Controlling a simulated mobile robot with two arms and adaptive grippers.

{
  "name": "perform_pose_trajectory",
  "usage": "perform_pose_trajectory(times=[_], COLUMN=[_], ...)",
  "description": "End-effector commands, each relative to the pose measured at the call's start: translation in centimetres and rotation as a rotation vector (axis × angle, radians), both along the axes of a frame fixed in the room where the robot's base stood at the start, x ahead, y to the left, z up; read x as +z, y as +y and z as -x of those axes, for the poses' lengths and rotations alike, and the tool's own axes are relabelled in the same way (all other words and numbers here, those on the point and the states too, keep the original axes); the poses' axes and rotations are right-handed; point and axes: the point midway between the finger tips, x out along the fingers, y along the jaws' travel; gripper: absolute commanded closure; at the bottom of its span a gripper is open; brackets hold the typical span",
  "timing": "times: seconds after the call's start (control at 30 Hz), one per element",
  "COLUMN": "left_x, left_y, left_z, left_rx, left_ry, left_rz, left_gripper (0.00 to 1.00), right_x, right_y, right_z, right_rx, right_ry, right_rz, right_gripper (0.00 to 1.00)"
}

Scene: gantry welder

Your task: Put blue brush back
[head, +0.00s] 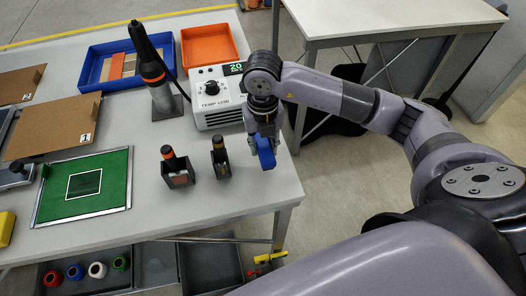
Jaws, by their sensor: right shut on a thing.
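My right gripper (265,125) points down over the right end of the worktable and is shut on the blue brush (266,154). The brush shows as a blue, block-like body below the fingers, close to the table's right edge. The fingers partly hide it, and I cannot tell whether it touches the table. To its left stand two small dark holders: one (178,181) with an orange-and-black tool upright in it, and one (221,171) with a dark, yellowish-banded item in it. My left gripper is not in view.
A white control box (214,101) stands just behind and left of my right gripper. A soldering iron in its stand (166,101), a blue tray (93,72), an orange tray (207,45) and a green mat (109,176) lie further left. The table front between holders and edge is clear.

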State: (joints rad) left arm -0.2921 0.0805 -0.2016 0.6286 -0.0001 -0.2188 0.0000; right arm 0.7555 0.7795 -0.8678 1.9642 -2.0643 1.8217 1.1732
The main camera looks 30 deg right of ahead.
Motion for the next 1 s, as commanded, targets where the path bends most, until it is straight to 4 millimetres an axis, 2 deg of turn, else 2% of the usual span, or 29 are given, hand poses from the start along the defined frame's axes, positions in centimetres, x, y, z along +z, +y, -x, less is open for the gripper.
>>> perform_pose_trajectory(times=[0.3,0.73,0.77,1.0], left_x=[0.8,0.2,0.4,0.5], left_y=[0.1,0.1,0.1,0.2], left_z=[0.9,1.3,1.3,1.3], left_rx=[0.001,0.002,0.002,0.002], left_ry=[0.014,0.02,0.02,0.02], left_rz=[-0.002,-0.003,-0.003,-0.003], left_gripper=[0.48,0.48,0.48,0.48], right_x=[-4.0,-4.9,-4.7,-4.7], right_y=[0.0,0.0,0.0,0.0], right_z=[0.1,0.0,0.0,0.0], right_rx=[0.0,0.001,0.001,0.001], right_ry=[0.002,0.0,0.0,0.0], right_rz=[-0.001,0.0,0.0,0.0], right_gripper=[0.97,0.97,0.69,0.53])
